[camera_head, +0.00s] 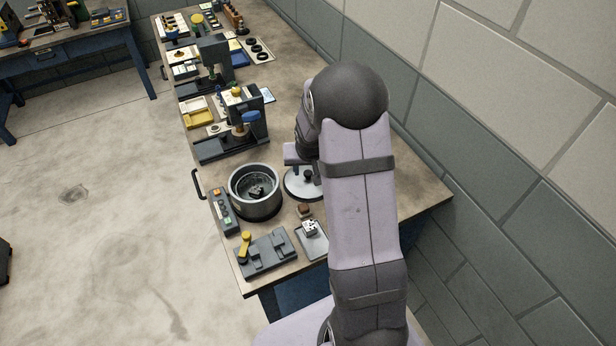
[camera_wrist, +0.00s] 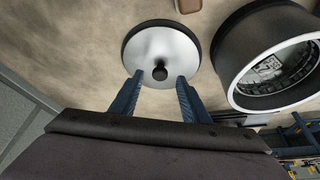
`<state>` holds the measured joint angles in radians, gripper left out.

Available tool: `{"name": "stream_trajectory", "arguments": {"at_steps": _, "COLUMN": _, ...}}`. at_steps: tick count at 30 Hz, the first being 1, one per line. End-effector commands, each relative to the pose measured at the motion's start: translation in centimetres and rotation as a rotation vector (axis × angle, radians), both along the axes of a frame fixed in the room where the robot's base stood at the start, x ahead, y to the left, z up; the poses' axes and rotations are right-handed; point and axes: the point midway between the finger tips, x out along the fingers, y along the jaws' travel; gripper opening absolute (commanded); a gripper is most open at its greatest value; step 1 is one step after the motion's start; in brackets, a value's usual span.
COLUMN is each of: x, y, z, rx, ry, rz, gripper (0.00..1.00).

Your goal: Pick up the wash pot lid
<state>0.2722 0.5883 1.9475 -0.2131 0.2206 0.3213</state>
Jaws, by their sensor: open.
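The wash pot lid (camera_head: 297,187) is a round, silvery disc with a small black knob on top. It lies flat on the bench just right of the wash pot, partly hidden by my arm in the head view. In the wrist view the lid (camera_wrist: 160,52) is near the top middle, with its knob between my fingertips. My gripper (camera_wrist: 160,80) is open, one blue finger on each side of the knob. I cannot tell whether the fingers touch the lid. The wash pot (camera_head: 256,190) is a grey open cylinder with dark parts inside; it also shows in the wrist view (camera_wrist: 232,65).
A control box (camera_head: 222,210) stands left of the pot. A grey fixture with a yellow handle (camera_head: 266,254) and a small tray (camera_head: 312,245) lie in front. Bench machines (camera_head: 232,132) stand behind. The wall (camera_head: 450,140) runs along the right. Bare bench shows left of the lid in the wrist view.

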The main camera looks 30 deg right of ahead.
Motion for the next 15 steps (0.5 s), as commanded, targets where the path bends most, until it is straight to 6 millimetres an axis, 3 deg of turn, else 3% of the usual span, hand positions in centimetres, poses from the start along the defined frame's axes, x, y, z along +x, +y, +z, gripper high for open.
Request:
{"name": "stream_trajectory", "arguments": {"at_steps": 6, "x": 0.7, "y": -0.3, "z": -1.8, "rx": -0.001, "ry": 0.001, "rz": 0.001, "gripper": 0.42}}
{"name": "stream_trajectory", "arguments": {"at_steps": 15, "x": 0.9, "y": -0.4, "z": -2.3, "rx": -0.001, "ry": -0.001, "rz": 0.000, "gripper": 0.42}}
